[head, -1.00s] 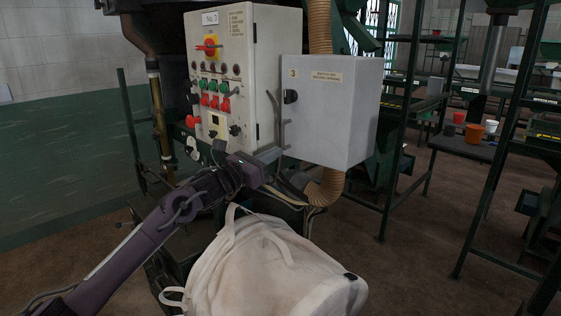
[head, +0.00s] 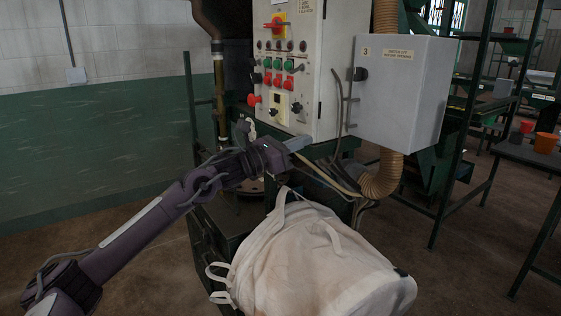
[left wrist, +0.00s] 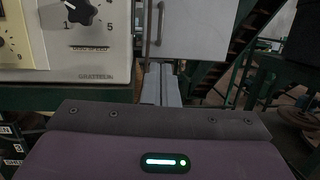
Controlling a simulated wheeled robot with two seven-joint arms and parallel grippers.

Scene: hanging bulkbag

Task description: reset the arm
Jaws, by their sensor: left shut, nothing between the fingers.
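My left arm comes in from the left in the head view. Its gripper (head: 298,143) is shut and empty, just below the control panel (head: 334,84) and above the white bulk bag (head: 310,262). In the left wrist view, the closed fingers (left wrist: 160,84) point forward, below the grey box and right of the panel's lower edge. The bag's loops stand up at its top left, apart from the gripper as far as I can see. My right gripper is in neither view.
A grey box (head: 402,92) with a handle hangs right of the panel. A ribbed hose (head: 382,175) runs below it. Green metal frames and a shelf with an orange pot (head: 545,143) stand at the right. Bare floor (head: 150,245) lies at the left.

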